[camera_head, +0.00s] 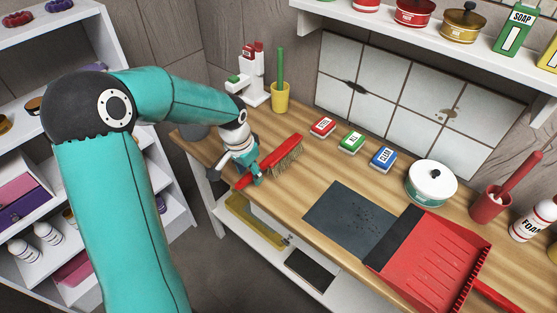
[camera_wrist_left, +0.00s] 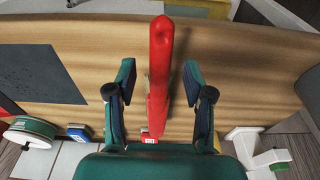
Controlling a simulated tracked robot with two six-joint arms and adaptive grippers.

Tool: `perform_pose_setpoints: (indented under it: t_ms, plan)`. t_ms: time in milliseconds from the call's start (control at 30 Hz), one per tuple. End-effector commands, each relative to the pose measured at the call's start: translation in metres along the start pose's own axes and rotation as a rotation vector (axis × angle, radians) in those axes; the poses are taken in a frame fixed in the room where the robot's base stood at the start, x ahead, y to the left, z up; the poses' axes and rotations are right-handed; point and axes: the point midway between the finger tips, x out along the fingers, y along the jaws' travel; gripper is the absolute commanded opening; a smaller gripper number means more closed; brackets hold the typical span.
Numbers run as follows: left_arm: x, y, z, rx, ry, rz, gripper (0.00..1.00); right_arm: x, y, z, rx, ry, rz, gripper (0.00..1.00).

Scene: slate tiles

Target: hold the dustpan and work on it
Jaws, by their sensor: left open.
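The red dustpan (camera_head: 440,262) lies on the wooden table at the lower right of the head view, its black lip over the edge of a dark mat (camera_head: 340,212). A brush (camera_head: 287,150) with a red body and pale bristles lies towards the table's left end. My left gripper (camera_head: 252,172) is at the brush's handle. In the left wrist view my left gripper (camera_wrist_left: 160,78) is open, its fingers on either side of the red handle (camera_wrist_left: 161,50), with gaps visible on both sides. My right gripper is in neither view.
Dark specks lie on the mat. Behind stand red, green and blue boxes (camera_head: 351,142), a white round tin (camera_head: 431,182), a red cup (camera_head: 488,205) and a yellow cup (camera_head: 280,97). A shelf (camera_head: 390,40) overhangs the back. Bare wood lies between brush and mat.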

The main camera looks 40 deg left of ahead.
Motion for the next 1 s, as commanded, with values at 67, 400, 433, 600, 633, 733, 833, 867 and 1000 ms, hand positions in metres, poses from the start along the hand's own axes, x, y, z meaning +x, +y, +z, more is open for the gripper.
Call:
perform_pose_setpoints:
  t_ms: [67, 400, 433, 600, 633, 733, 833, 867, 1000]
  plan:
    - [0.0100, 0.0000, 0.0001, 0.000, 0.001, 0.000, 0.52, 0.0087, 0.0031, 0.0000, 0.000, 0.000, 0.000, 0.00]
    - [0.0131, 0.0000, -0.0004, 0.001, 0.001, -0.001, 0.52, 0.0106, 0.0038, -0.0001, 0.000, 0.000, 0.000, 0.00]
    - [0.0131, 0.0000, -0.0004, 0.001, 0.001, -0.001, 0.52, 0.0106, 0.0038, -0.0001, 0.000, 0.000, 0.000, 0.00]
    - [0.0132, 0.0001, -0.0002, 0.001, 0.000, 0.000, 0.34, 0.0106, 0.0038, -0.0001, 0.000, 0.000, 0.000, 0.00]
    - [0.0132, 0.0000, -0.0002, 0.001, 0.000, 0.000, 0.29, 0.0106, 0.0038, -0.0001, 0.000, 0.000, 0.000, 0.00]
    - [0.0132, 0.0001, -0.0002, 0.001, 0.000, 0.000, 0.12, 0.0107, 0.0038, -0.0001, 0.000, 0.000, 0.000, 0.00]
    - [0.0132, 0.0001, -0.0001, 0.001, 0.000, 0.000, 0.00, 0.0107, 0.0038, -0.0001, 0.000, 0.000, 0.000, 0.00]
    - [0.0132, 0.0001, -0.0001, 0.001, 0.000, 0.000, 0.00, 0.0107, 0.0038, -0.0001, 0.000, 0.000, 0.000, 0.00]
    - [0.0132, 0.0001, -0.0001, 0.001, 0.000, 0.000, 0.00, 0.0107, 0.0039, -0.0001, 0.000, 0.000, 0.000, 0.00]
